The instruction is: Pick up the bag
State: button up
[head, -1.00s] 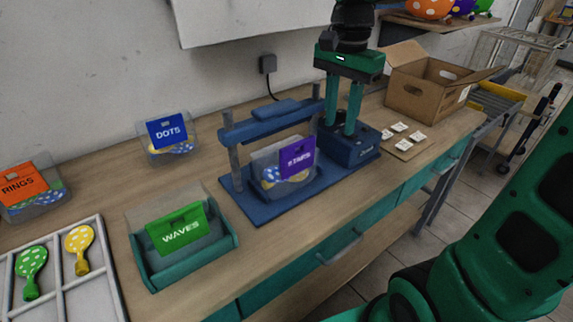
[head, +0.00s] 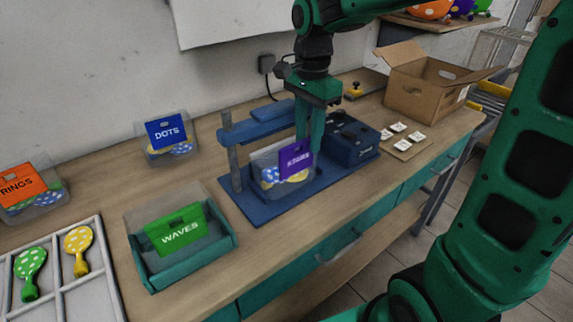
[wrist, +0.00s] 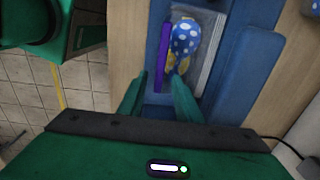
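My gripper (head: 309,146) points down at the right end of this bag, close to the label. In the wrist view my gripper (wrist: 156,84) has its two fingers apart with nothing clearly held between them. Whether a finger touches the bag cannot be told. The finger tips are partly hidden behind the label in the head view.
A bag with a green WAVES label (head: 178,232) sits in a teal tray (head: 190,272). DOTS (head: 166,133) and RINGS (head: 22,188) bags stand farther left. The press crossbar (head: 262,124) is beside my gripper. A cardboard box (head: 425,98) and small cards (head: 400,136) are at right.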

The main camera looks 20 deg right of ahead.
jog(key=shift+f, duration=1.5)
grip_shut()
jog(key=shift+s+r, duration=0.1)
